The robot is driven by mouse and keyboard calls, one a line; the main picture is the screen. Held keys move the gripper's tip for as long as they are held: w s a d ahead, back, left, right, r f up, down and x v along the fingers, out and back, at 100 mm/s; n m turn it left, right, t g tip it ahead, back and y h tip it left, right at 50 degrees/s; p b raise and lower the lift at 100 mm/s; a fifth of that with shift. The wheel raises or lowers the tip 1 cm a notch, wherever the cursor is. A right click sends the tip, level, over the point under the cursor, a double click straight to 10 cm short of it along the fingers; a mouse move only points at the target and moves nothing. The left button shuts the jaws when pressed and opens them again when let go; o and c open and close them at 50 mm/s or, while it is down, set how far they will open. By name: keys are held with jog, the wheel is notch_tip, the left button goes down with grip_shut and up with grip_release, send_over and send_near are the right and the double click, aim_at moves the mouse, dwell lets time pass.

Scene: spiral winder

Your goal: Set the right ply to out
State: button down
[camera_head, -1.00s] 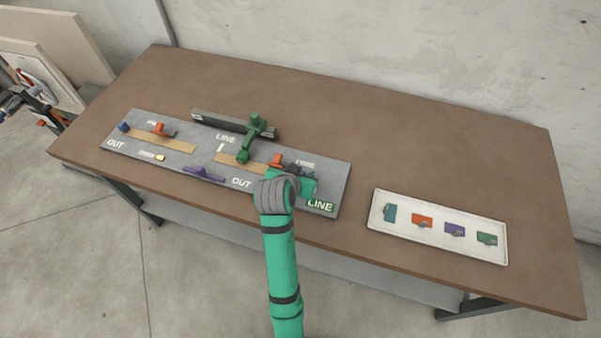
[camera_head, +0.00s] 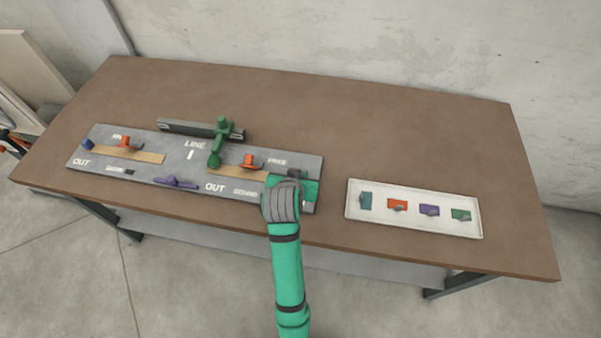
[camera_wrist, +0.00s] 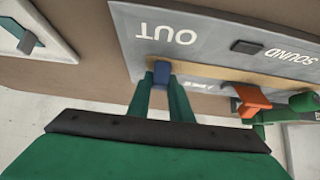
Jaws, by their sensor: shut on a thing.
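The grey panel (camera_head: 150,177) lies on the table, with two tan strips. On the right tan strip (camera_head: 231,167) stands a red knob (camera_head: 249,161). My gripper (camera_wrist: 163,88) is shut on a blue block (camera_wrist: 161,74) at that strip's end, beside an OUT label (camera_wrist: 168,34) that appears upside down in the wrist view. In the head view my gripper (camera_head: 296,188) and wrist cover the panel's right end and hide the held block.
On the left strip (camera_head: 150,157) are a red knob (camera_head: 125,142) and a blue knob (camera_head: 88,143). A green lever (camera_head: 217,147) stands at the panel's middle. A purple piece (camera_head: 175,183) lies in front. A white tray (camera_head: 349,208) with several coloured pieces stands right. The table behind is clear.

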jog(key=shift+s+d, duration=0.1)
jog(key=shift+d, duration=0.4)
jog(key=c, duration=1.6)
grip_release()
